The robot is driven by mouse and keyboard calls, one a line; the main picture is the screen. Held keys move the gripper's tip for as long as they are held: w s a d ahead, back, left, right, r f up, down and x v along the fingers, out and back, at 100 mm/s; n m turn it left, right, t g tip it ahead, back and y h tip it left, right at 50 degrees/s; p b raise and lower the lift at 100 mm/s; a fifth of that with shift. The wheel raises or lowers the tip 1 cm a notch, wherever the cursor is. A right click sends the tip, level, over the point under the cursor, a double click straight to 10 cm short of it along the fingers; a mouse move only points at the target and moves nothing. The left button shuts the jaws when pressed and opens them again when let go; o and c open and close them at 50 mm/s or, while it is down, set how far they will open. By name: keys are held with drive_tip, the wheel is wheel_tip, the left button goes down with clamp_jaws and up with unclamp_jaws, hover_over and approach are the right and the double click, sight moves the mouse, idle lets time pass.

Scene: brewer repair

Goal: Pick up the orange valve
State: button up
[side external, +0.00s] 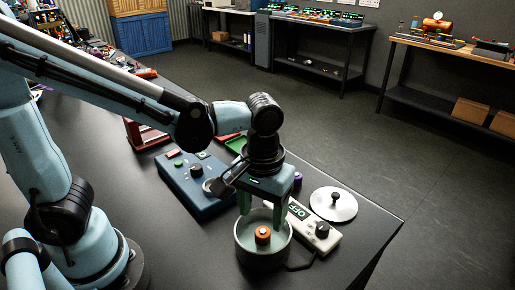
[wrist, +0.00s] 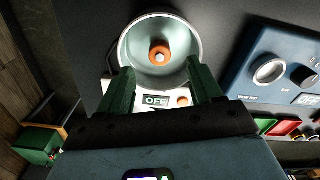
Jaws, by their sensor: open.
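The orange valve (side external: 263,235) is a small orange ring with a pale centre. It sits inside a round metal pot (side external: 249,256) near the front of the table. The wrist view shows the valve (wrist: 160,54) at the middle of the pot (wrist: 128,50). My gripper (side external: 260,222) is above the pot and points down, with its fingers at about the rim. In the wrist view my gripper's two green fingers (wrist: 156,82) are spread apart with nothing between them. The valve is apart from both fingers.
A white unit (side external: 314,236) with an OFF display stands beside the pot. A round lid (side external: 334,204) with a black knob lies to the right. A blue control box (side external: 196,186) stands behind left. The table's right edge is near the lid.

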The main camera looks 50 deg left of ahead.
sight(263, 232)
drive_tip(key=shift+w+f, duration=0.2)
drive_tip(key=shift+f, duration=2.4)
clamp_jaws()
drive_tip(key=shift+r, duration=0.15)
